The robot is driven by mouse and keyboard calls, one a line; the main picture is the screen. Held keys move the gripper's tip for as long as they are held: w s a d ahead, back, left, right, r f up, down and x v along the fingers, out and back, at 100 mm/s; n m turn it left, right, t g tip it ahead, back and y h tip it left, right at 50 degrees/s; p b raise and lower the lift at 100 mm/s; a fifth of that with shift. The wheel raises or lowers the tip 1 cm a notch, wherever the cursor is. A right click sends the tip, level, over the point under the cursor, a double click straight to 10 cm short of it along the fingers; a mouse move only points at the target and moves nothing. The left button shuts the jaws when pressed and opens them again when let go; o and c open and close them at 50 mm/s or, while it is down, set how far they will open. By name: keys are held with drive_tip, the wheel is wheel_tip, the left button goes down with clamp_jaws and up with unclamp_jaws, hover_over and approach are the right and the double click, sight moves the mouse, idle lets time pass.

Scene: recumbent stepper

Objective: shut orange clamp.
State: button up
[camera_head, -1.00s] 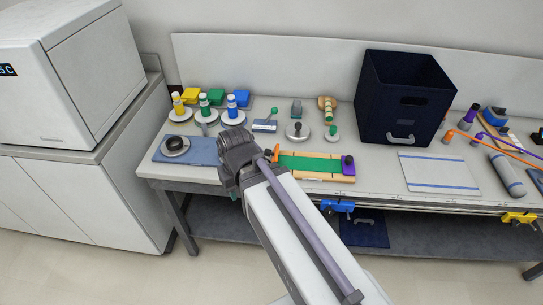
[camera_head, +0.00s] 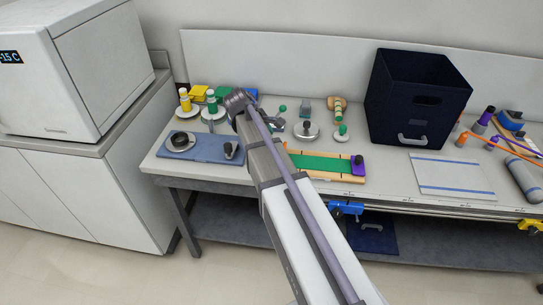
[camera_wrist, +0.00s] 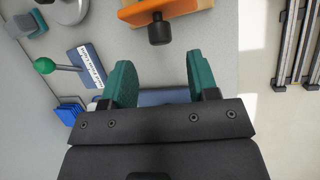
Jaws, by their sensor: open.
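The orange clamp (camera_wrist: 165,12) shows at the top edge of the wrist view, as an orange block with a black knob, partly cut off by the frame. In the head view it is at the left end of the green board (camera_head: 318,163), and my arm hides most of it. My gripper (camera_wrist: 160,78) has two teal fingers, spread apart with nothing between them. It is apart from the clamp, which lies beyond the fingertips. In the head view my arm covers the area and the fingers cannot be made out clearly.
A lever with a green knob (camera_wrist: 43,65) and a labelled blue block (camera_wrist: 87,62) lie left of the fingers. The board's right end has a purple clamp (camera_head: 357,165). A blue mat (camera_head: 200,148) lies to the left, and a dark bin (camera_head: 418,97) stands behind.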

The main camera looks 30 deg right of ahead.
drive_tip(key=b+x, duration=0.2)
drive_tip(key=x, duration=0.3)
drive_tip(key=shift+a+b, duration=0.2)
drive_tip(key=shift+b, duration=0.2)
drive_tip(key=shift+d+f, duration=0.3)
drive_tip(key=shift+r, duration=0.1)
drive_tip(key=c, duration=0.9)
